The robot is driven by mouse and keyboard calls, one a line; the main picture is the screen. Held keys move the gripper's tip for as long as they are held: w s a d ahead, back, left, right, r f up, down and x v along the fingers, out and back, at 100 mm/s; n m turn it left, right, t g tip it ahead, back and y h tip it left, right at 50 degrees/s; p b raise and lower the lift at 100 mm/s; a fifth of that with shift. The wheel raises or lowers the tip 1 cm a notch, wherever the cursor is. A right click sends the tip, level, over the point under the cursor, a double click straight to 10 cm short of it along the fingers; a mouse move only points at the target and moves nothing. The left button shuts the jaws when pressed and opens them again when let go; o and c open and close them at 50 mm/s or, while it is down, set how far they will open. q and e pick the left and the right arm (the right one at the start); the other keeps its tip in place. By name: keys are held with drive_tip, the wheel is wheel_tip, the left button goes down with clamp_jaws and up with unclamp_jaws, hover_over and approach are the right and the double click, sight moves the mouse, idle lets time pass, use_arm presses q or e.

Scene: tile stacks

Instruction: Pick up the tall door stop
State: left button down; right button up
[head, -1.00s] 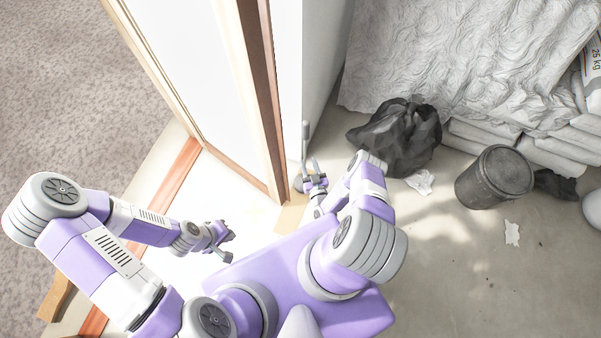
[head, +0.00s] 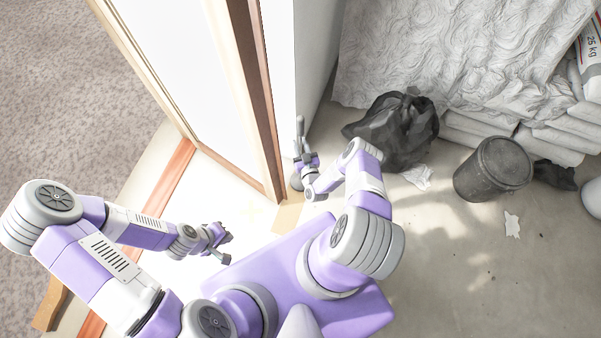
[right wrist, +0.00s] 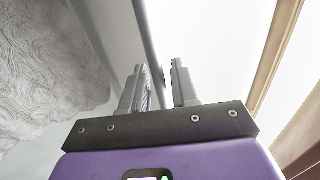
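The tall door stop (head: 299,126) is a slim grey upright post beside the door frame in the head view. A rounded grey base (head: 296,184) shows at its foot. My right gripper (head: 303,149) is at the post and covers its middle part. In the right wrist view, the post (right wrist: 151,45) runs down into the gap between the two fingers of the right gripper (right wrist: 158,82). The fingers are apart, with bright space beside the post. I cannot tell whether either finger touches it. My left gripper (head: 224,244) is away to the left; its fingers are too small to judge.
The door frame (head: 268,110) and white wall stand close by the post. A black bag (head: 400,132) lies to the right of my right arm. A dark bin (head: 492,169) and stacked sacks (head: 478,132) are further right. Open concrete floor lies in front of them.

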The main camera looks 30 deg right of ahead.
clamp_jaws()
idle(1.1)
drive_tip(key=shift+r, duration=0.15)
